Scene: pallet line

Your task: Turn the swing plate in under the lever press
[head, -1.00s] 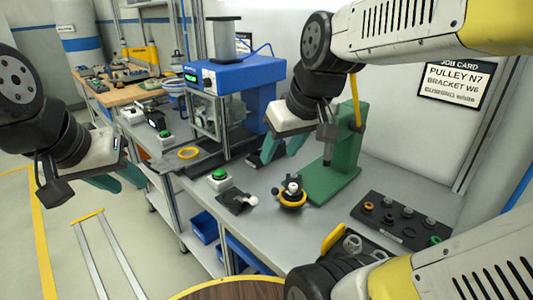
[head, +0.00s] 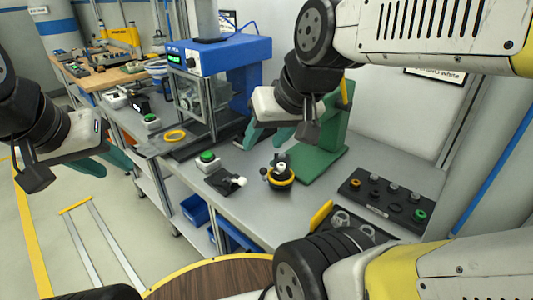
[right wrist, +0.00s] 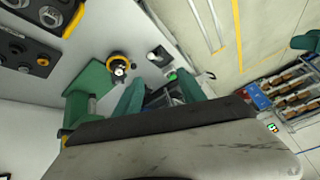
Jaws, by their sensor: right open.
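The green lever press (head: 321,150) stands on the grey bench, partly hidden behind my right arm. At its foot on the left is a round yellow-rimmed piece (head: 288,182) with black knobs and a pale centre, seemingly the swing plate; it lies beside the press, not under its head. It also shows in the right wrist view (right wrist: 119,66), near the green press (right wrist: 88,96). My right gripper (head: 268,140) is open and empty, above the bench and left of the press; its two teal fingers are apart in the right wrist view (right wrist: 160,92). My left gripper (head: 108,163) looks open and empty, out over the floor.
A black plate with a white ball (head: 225,183) and a green push button (head: 207,158) lie left of the round piece. A blue press (head: 215,55) stands behind. A round wooden table (head: 200,277) is in front.

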